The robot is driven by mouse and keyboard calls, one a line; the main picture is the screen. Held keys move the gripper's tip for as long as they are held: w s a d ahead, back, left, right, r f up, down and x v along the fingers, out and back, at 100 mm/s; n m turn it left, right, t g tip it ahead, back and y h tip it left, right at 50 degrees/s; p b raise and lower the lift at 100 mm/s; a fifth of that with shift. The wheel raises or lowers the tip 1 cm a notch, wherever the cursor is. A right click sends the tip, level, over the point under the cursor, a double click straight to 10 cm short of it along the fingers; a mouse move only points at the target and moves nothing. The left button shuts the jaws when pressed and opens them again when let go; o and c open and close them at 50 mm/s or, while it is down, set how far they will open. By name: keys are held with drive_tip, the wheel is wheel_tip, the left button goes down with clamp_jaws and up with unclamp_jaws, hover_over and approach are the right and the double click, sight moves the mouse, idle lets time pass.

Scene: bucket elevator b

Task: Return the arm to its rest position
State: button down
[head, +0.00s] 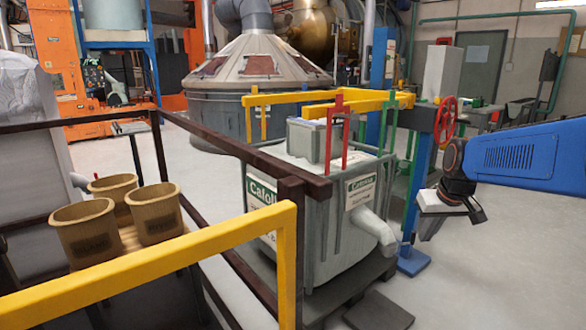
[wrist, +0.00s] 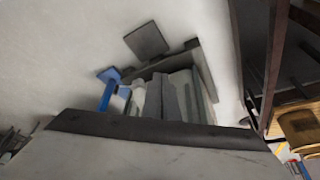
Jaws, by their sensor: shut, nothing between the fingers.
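My gripper (head: 447,207) hangs at the end of my blue arm at the right side of the head view, in the air to the right of the grey tank. It is shut and empty, and it touches nothing that I can see. In the wrist view a large pale surface with a dark edge fills the lower part and hides much of the scene. Beyond it the tank (wrist: 185,97) shows on the floor.
The grey tank (head: 335,235) stands on a dark pallet, beside a blue post (head: 413,195) and a red handwheel (head: 446,120). Brown and yellow rails (head: 180,255) cross the left foreground. Several tan buckets (head: 157,215) stand behind them. Floor at lower right is clear.

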drive_tip(key=s+a+f, duration=0.2)
drive_tip(key=s, duration=0.6)
drive_tip(key=s+a+f, duration=0.2)
drive_tip(key=s, duration=0.7)
drive_tip(key=s+a+f, duration=0.2)
drive_tip(key=s, duration=0.7)
drive_tip(key=shift+s+a, duration=0.25)
